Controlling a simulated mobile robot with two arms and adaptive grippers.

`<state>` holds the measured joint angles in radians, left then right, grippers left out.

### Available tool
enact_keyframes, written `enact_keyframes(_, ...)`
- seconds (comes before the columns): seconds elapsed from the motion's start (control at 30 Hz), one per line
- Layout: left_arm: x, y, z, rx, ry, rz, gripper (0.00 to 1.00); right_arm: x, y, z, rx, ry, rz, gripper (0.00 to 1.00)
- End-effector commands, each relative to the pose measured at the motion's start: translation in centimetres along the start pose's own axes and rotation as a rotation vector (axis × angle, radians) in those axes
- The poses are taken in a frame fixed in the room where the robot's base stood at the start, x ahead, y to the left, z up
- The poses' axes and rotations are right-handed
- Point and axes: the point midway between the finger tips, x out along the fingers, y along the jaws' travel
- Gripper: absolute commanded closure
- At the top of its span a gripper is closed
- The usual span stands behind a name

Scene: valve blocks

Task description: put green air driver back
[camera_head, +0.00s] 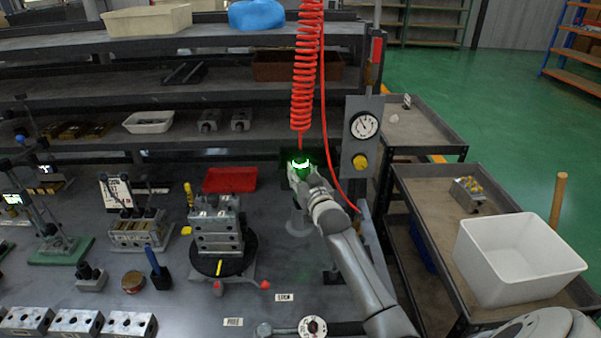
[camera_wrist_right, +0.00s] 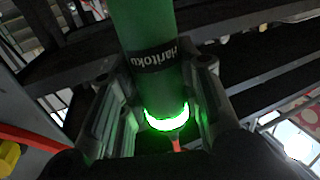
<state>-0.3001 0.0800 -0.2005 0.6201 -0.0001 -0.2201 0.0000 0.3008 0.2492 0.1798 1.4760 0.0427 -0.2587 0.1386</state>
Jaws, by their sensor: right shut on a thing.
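The green air driver (camera_head: 301,164) shows as a small bright green glow at the lower end of the red coiled hose (camera_head: 305,80). My right gripper (camera_head: 299,175) is at the driver, above the back of the workbench. In the right wrist view the green driver body (camera_wrist_right: 145,25), with a dark label band and a glowing green ring, lies between the two fingers of my right gripper (camera_wrist_right: 158,95). The gripper is shut on it. The driver's lower end is mostly hidden in the head view. My left gripper is out of view.
A grey post with a gauge (camera_head: 364,125) and yellow knob stands just right of the driver. A valve block (camera_head: 216,232) sits on a round black fixture to the left. A red tray (camera_head: 230,180) is behind it. A white bin (camera_head: 518,258) is on the right cart.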

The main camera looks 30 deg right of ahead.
Motion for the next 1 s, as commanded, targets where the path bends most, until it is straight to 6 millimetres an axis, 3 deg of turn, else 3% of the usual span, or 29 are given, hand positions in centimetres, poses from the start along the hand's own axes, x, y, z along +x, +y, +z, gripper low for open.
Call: enact_keyframes(1.0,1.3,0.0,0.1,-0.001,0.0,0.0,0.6,0.1,0.0,1.6,0.0,0.009,0.0,1.0)
